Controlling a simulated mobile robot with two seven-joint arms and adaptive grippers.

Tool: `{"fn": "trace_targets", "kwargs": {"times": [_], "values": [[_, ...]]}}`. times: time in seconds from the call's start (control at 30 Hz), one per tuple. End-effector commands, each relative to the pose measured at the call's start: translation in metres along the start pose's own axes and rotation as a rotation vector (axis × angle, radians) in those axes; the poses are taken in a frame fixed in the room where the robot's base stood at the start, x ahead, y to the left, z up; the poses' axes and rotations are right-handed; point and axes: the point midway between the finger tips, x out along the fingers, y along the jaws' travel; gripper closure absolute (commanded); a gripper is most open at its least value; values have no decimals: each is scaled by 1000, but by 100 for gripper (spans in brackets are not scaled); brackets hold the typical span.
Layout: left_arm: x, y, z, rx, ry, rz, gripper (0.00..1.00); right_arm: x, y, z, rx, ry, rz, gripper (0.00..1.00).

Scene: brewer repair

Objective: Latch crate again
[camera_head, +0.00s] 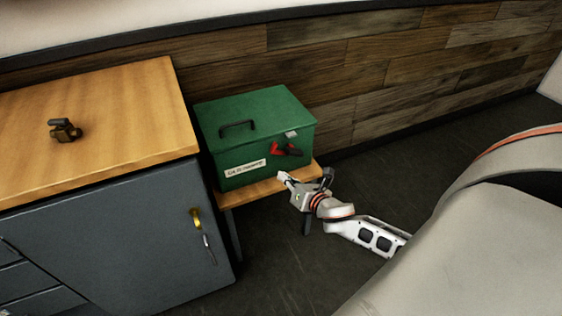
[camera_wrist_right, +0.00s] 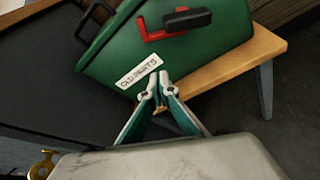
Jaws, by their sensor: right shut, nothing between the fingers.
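The green crate (camera_head: 240,142) stands closed on a small wooden bench (camera_head: 270,190), its lid down. It has a black handle (camera_head: 237,127) on the lid and a white label on its front. A red latch with a black grip (camera_head: 287,150) is on the crate's front; it also shows in the right wrist view (camera_wrist_right: 186,20). I cannot tell whether the latch is fastened. My right gripper (camera_head: 284,178) is shut and empty in front of the crate, below and apart from the latch. In the right wrist view its fingertips (camera_wrist_right: 156,82) are together near the label. My left gripper is not in view.
A grey cabinet with a wooden top (camera_head: 110,110) stands close on the left, with a small brass-and-black part (camera_head: 65,130) on it. A brass key (camera_head: 196,219) sticks out of its door. A wood-panelled wall is behind the crate. Dark floor (camera_head: 370,165) is clear right of the bench.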

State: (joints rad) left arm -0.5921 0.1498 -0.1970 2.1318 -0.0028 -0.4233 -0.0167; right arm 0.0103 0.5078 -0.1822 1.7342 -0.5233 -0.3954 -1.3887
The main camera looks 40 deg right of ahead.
Motion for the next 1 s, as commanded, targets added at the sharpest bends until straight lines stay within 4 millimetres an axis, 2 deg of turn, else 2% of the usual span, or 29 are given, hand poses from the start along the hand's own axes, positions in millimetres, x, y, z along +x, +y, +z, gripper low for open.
{"fn": "trace_targets", "kwargs": {"times": [0.1, 0.47, 0.5, 0.63, 0.8, 1.0], "values": [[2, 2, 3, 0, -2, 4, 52, 22, -2, -3, 1, 1, -3, 100], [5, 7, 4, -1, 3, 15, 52, 83, -2, -4, 3, 4, -3, 100], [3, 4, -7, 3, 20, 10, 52, 78, 0, 8, -1, -1, 0, 100], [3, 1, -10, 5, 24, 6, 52, 71, 2, 28, -1, -4, 2, 100], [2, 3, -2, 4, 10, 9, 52, 67, 1, 36, 2, 0, 1, 100], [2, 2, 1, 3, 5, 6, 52, 66, 0, 37, 2, 1, 0, 100]]}}
